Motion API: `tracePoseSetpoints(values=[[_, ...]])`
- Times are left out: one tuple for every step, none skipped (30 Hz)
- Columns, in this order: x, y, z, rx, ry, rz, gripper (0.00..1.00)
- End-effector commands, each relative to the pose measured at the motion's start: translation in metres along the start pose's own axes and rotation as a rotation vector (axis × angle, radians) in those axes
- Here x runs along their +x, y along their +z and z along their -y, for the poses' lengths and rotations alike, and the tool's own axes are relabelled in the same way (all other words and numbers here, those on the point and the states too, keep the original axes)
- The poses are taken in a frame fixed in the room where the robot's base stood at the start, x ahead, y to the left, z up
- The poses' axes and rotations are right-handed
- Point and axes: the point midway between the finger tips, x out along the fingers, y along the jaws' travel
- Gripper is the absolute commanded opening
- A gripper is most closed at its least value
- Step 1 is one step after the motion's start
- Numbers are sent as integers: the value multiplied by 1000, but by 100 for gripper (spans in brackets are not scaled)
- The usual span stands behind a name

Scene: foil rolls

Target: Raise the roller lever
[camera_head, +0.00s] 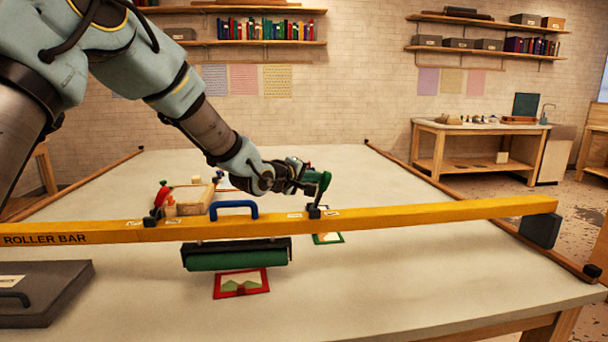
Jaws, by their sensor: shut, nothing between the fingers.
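The yellow roller bar (410,211) spans the table, with a dark green roller (237,260) hanging under it in a black frame. A lever with a green grip (321,182) stands up from a black mount on the bar, right of the blue handle (235,204). A red-knobbed piece (161,195) stands on the bar further left; I cannot tell if it is a lever too. My gripper (308,178) is shut and empty, close against the green grip's left side. I cannot tell if they touch. The fingertips are partly hidden.
A red-framed picture (241,283) lies in front of the roller, and a green-framed one (328,239) lies partly behind the bar. A dark grey slab (55,290) is at the front left. A wooden block (188,200) sits behind the bar. The table's right side is clear.

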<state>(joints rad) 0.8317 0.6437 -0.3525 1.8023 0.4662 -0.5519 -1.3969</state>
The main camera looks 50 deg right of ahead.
Motion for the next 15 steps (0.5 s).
tracePoseSetpoints(values=[[3, 4, -4, 27, -22, 2, 0], [5, 6, -4, 41, -37, 2, 0], [7, 8, -4, 60, -57, 3, 0], [8, 9, -4, 73, -70, 2, 0], [9, 10, -5, 87, -83, 3, 0], [11, 12, -5, 101, -99, 3, 0], [12, 13, -4, 105, -104, 3, 0], [13, 14, -4, 102, -103, 2, 0], [14, 15, -4, 101, -102, 2, 0], [15, 15, -5, 101, -102, 2, 0], [16, 16, -5, 101, -101, 2, 0], [16, 17, -6, 100, -101, 2, 0], [17, 17, -6, 100, -101, 1, 0], [17, 18, -6, 100, -101, 1, 0], [18, 18, -6, 100, -101, 1, 0]])
